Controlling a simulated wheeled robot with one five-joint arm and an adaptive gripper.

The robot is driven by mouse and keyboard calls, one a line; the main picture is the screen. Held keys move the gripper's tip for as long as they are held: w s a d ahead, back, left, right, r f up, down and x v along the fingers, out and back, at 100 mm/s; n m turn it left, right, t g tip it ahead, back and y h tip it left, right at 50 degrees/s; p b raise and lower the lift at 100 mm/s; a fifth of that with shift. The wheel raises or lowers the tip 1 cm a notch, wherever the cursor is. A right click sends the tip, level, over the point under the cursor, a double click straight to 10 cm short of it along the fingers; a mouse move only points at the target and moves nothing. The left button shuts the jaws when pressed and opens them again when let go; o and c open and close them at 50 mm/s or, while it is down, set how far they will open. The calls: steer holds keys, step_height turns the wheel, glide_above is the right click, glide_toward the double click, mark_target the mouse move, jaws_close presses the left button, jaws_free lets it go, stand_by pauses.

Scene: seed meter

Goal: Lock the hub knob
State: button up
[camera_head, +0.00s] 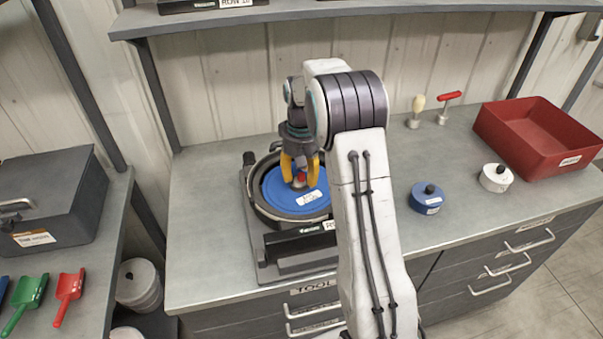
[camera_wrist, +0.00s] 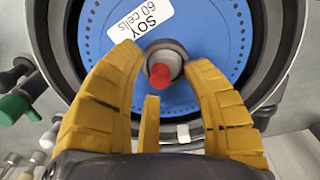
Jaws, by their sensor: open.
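The hub knob (camera_wrist: 160,75) has a red tip on a grey round base at the centre of the blue seed disc (camera_wrist: 205,30). In the head view the knob's red part (camera_head: 301,178) shows between my yellow fingers. The disc (camera_head: 280,197), with a white label, sits in the dark round meter housing (camera_head: 262,212). The label reads "SOY 60 cells" in the wrist view. My gripper (camera_wrist: 162,62) is open, with its fingers spread to both sides of the knob. I see gaps between the fingers and the knob, and cannot tell its height above the disc.
A blue round container (camera_head: 426,200), a white one (camera_head: 496,178) and a red bin (camera_head: 545,135) stand to the right on the bench (camera_head: 400,240). Two small tools (camera_head: 446,108) stand at the back. A shelf (camera_head: 350,10) runs above.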

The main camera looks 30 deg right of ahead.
stand_by(0.3)
jaws_close()
stand_by(0.3)
